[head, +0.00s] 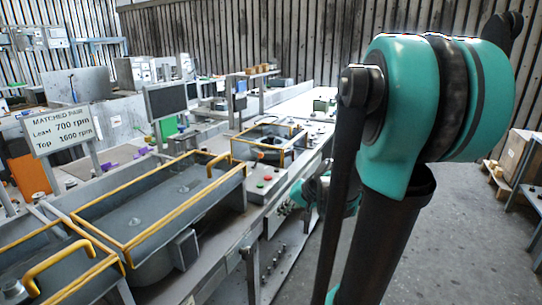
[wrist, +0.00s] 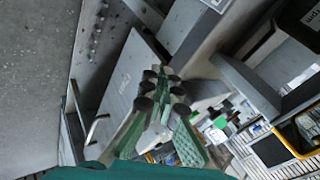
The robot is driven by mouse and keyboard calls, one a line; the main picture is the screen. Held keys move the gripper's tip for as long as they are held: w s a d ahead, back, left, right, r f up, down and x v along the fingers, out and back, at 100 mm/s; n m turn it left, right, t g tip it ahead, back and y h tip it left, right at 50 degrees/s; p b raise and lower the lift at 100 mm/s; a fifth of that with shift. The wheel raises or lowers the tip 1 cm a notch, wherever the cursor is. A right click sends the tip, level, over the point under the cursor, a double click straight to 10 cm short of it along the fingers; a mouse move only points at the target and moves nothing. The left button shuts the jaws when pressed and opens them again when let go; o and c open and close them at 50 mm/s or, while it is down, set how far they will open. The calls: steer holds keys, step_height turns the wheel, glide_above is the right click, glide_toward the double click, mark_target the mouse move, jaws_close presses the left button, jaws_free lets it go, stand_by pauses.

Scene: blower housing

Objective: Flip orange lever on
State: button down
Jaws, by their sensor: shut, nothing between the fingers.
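In the head view a small grey control panel (head: 266,182) with red and green buttons sits on the bench's near edge. My gripper (wrist: 162,78) shows in the wrist view with its green fingers shut and nothing between them. It is in front of a pale grey panel (wrist: 125,75) with a silver handle. In the head view my arm fills the right side, and its far end by the bench edge is partly hidden behind a dark link.
Yellow-railed grey housings (head: 160,200) stand along the bench at left and centre. A sign (head: 62,130) reads "Matched pair". Dark screens (head: 166,99) stand behind them. Boxes on a pallet (head: 515,155) are at far right. The concrete floor right of the bench is open.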

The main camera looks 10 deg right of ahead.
mark_target(258, 160)
steer(key=w+d+r+m+t+y, duration=0.2)
steer(key=w+d+r, duration=0.3)
steer(key=w, duration=0.3)
steer(key=w+d+r+m+t+y, duration=0.2)
steer(key=w+d+r+m+t, duration=0.1)
steer(key=w+d+r, duration=0.2)
steer(key=w+r, duration=0.2)
steer(key=w, duration=0.2)
steer(key=shift+w+d+r+t+y, duration=0.2)
steer(key=shift+r+t+y, duration=0.1)
steer(key=shift+r+y, duration=0.1)
steer(key=shift+a, duration=0.1)
steer(key=x, duration=0.9)
steer(key=shift+w, duration=0.1)
steer(key=a, duration=0.3)
steer(key=shift+w+a+f, duration=0.2)
steer(key=shift+w+f, duration=0.15)
steer(key=shift+f, duration=0.05)
steer(key=shift+a+f, duration=0.15)
steer(key=shift+a, duration=0.4)
steer(key=shift+w+a+r, duration=0.15)
steer(key=shift+r, duration=0.1)
